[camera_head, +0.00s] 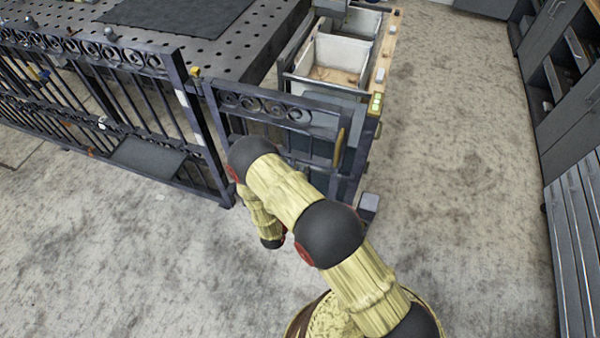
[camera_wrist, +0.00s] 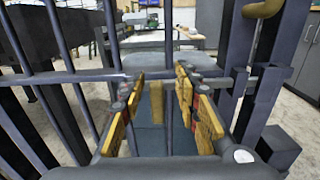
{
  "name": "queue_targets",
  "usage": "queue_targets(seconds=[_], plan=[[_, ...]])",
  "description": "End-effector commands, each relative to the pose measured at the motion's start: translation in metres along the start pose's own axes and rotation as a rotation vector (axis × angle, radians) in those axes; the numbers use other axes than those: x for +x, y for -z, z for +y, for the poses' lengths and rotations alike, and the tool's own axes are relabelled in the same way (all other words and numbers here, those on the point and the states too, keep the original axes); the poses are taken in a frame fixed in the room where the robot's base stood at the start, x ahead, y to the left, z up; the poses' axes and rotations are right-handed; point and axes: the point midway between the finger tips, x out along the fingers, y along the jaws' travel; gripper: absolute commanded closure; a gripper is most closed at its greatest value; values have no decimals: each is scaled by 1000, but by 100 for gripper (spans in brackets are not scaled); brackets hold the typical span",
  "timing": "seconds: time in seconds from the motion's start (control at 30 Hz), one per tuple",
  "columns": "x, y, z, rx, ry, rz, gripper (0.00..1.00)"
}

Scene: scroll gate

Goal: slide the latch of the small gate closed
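The small gate (camera_head: 282,118) is a dark metal frame with a row of scrolls and upright bars. In the wrist view its bars (camera_wrist: 62,38) and a horizontal rail or bolt (camera_wrist: 65,77) run close before me. A short grey piece (camera_wrist: 240,82) shows at the right post; I cannot tell whether the bolt enters it. A yellowish upright piece (camera_wrist: 156,102) stands between my fingers, possibly the latch's grip. My gripper (camera_wrist: 160,92) is open, its yellow-padded fingers on either side of that piece with visible gaps. In the head view my arm hides my gripper.
A curved brass handle (camera_head: 338,148) is on the gate's right side. A longer scroll fence (camera_head: 90,95) stands left. A perforated metal table (camera_head: 215,55) and white bins (camera_head: 340,55) lie behind. Grey cabinets (camera_head: 565,100) line the right. The floor (camera_head: 450,180) between is clear.

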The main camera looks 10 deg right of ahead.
Motion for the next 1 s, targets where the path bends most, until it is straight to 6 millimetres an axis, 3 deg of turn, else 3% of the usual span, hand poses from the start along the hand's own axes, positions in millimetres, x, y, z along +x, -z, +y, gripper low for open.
queue_targets(seconds=[0.6, 1.0], plan=[[-104, 1, 0, -1, -2, 1, 68], [-117, 1, -1, -1, 1, 1, 68]])
